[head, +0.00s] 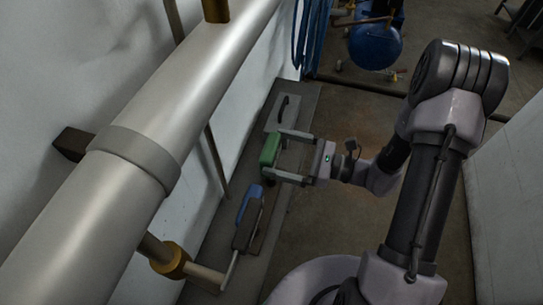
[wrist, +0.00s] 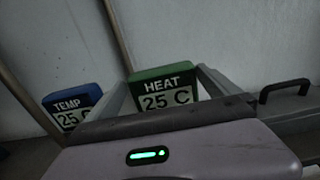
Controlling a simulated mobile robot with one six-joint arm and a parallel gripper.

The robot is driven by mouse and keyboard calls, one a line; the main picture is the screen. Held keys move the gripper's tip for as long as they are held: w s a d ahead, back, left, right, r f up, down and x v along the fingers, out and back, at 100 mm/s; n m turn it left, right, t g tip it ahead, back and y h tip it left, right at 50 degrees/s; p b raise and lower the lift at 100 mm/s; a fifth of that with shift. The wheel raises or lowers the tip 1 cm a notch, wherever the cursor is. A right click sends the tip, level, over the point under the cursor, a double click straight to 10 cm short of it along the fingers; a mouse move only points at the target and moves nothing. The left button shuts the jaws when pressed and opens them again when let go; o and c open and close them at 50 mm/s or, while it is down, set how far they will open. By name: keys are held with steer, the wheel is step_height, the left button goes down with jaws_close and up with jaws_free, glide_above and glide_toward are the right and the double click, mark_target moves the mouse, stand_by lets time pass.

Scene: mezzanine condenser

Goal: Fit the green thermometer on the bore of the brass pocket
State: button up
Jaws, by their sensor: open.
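The green thermometer (head: 269,150) stands on the ledge along the wall, at the tips of my gripper's fingers. In the wrist view the green thermometer (wrist: 160,75) faces me and reads HEAT 25 C. My gripper (head: 276,154) is open, with one finger towards each side of it; I cannot tell whether they touch it. The wrist view shows the two fingers of my gripper (wrist: 163,90) flanking it, its lower part hidden behind the gripper body. A brass fitting (head: 170,262), which may be the pocket, sits on the thin pipe at lower left. Its bore is not clearly visible.
A blue thermometer (head: 249,202) stands nearer on the ledge; it reads TEMP in the wrist view (wrist: 72,105). A black handle (head: 283,108) lies beyond the green one. A large grey pipe (head: 120,170) runs along the wall. Open floor lies right of the ledge.

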mark_target(264, 147)
steer(key=b+x, duration=0.1)
steer(key=x, duration=0.4)
steer(key=shift+w+a+r, duration=0.2)
steer(key=shift+w+a, duration=0.1)
steer(key=c, duration=1.2)
